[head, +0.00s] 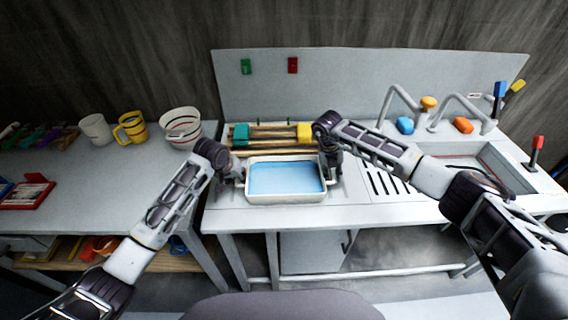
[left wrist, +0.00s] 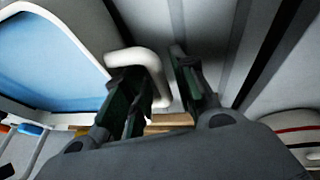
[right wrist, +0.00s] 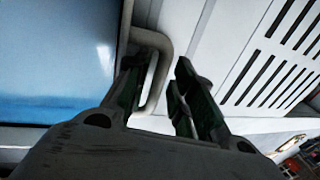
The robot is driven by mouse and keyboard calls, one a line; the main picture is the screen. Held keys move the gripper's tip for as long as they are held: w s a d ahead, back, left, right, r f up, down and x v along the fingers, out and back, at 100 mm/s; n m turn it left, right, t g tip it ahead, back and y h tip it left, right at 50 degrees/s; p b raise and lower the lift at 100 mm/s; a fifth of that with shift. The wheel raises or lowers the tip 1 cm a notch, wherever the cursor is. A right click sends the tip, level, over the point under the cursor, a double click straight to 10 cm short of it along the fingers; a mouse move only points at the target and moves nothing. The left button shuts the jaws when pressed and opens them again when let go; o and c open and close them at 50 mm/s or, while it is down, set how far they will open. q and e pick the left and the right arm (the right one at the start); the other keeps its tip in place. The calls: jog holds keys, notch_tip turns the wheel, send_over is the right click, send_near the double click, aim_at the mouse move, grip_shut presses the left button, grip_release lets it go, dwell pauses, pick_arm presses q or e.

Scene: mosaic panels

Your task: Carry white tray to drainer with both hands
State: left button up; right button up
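The white tray (head: 287,198) with a light blue inside rests on the counter in the middle of the head view. My left gripper (head: 236,180) is at the tray's left end; in the left wrist view its fingers (left wrist: 162,95) are spread, with the white side handle (left wrist: 150,62) by one finger. My right gripper (head: 332,172) is at the right end; in the right wrist view its fingers (right wrist: 160,88) are apart, with the handle (right wrist: 160,55) reaching between them. The slotted drainer surface (head: 387,181) lies right of the tray, partly under my right arm.
A wooden rack (head: 270,138) with a teal and a yellow block stands behind the tray. A sink (head: 510,172) with taps is at the right. Mugs (head: 131,127) and a striped bowl (head: 181,125) stand on the left table. Slots (right wrist: 280,60) show beside the right gripper.

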pick_arm(q)
jog(key=v, duration=0.8)
pick_arm(e)
jog(key=shift+s+a, duration=0.1)
jog(key=shift+a, duration=0.05)
dwell(0.5)
jog(key=v, duration=1.2)
pick_arm(q)
jog(key=shift+s+a+f, duration=0.1)
pick_arm(e)
jog(key=shift+f, duration=0.1)
dwell(0.5)
